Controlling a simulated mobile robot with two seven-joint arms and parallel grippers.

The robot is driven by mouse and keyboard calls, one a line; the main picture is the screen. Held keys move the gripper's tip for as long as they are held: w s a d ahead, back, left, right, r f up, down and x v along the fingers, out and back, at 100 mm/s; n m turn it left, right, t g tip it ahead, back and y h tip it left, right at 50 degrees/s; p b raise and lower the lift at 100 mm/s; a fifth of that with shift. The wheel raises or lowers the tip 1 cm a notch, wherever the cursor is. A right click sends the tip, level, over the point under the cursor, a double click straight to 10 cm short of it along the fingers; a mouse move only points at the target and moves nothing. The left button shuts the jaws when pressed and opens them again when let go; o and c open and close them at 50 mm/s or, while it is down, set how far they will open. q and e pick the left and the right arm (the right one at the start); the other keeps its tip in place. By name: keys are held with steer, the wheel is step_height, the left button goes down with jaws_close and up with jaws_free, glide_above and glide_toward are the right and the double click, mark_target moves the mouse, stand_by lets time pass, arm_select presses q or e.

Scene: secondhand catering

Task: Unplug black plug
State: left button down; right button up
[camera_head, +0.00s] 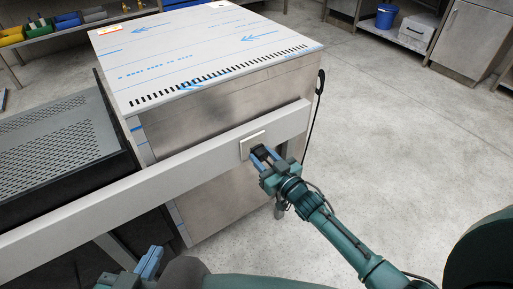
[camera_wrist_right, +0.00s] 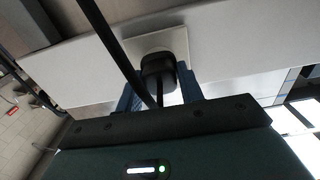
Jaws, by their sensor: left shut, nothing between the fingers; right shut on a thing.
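The black plug (camera_wrist_right: 158,72) is at the white wall socket (camera_wrist_right: 168,42) in the right wrist view, with its cable running back toward the camera. In the head view the socket plate (camera_head: 253,144) sits on a light horizontal rail, and the plug (camera_head: 262,153) is partly hidden by my gripper. My right gripper (camera_head: 264,158) is shut on the plug, with blue fingers on both sides of it, close to the plate. Whether the plug is fully seated cannot be told. My left gripper (camera_head: 149,262) is shut and empty at the bottom of the head view, away from the socket.
The light rail (camera_head: 90,212) crosses in front of a steel cabinet (camera_head: 215,130). A black perforated tray (camera_head: 60,140) is at left. A black cable (camera_head: 319,85) hangs at the cabinet's right side. A blue bucket (camera_head: 386,16) stands on a far shelf. The floor at right is clear.

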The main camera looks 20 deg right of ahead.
mark_target(263, 157)
steer(key=shift+p+v, duration=1.2)
steer(key=shift+v, duration=1.05)
steer(key=shift+r, duration=0.1)
